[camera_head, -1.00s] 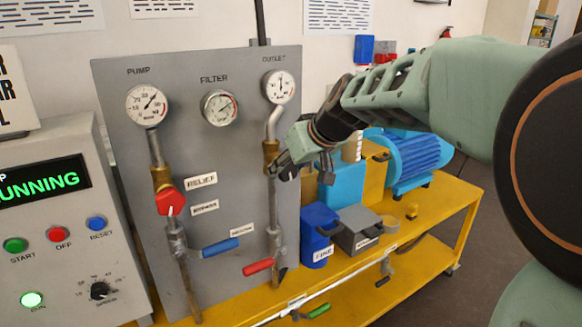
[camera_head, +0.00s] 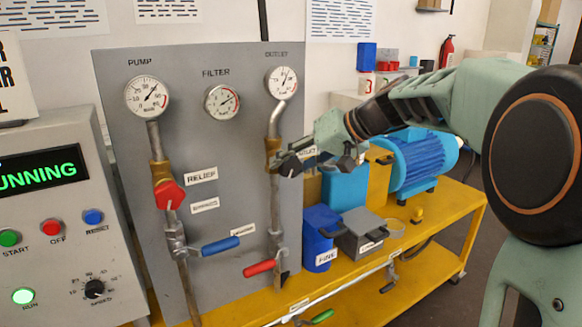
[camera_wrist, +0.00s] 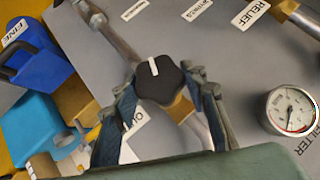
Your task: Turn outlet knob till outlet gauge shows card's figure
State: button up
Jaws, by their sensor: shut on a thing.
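The outlet gauge (camera_head: 281,82) sits at the top right of the grey panel; its needle points up and slightly right, and its figures are too small to read. Below it, my gripper (camera_head: 285,163) is at the outlet pipe by the brass valve (camera_head: 272,148). In the wrist view, the black lobed outlet knob (camera_wrist: 160,82) with a white mark is between the fingers of my gripper (camera_wrist: 165,100), which is shut on it. I cannot make out a card with a figure.
The pump gauge (camera_head: 147,96), filter gauge (camera_head: 221,102) and red relief knob (camera_head: 169,195) are to the left. Blue (camera_head: 220,246) and red (camera_head: 260,267) lever handles stick out lower down. A blue bin (camera_head: 321,238) and blue motor (camera_head: 421,162) are to the right.

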jog(key=shift+r, duration=0.1)
dwell(0.4)
jog(key=o, duration=1.2)
jog(key=shift+c, duration=0.2)
jog(key=shift+d, duration=0.1)
jog(key=v, duration=1.1)
jog(key=shift+d+r, duration=0.25)
jog(key=shift+d, duration=0.1)
jog(key=shift+s, duration=0.1)
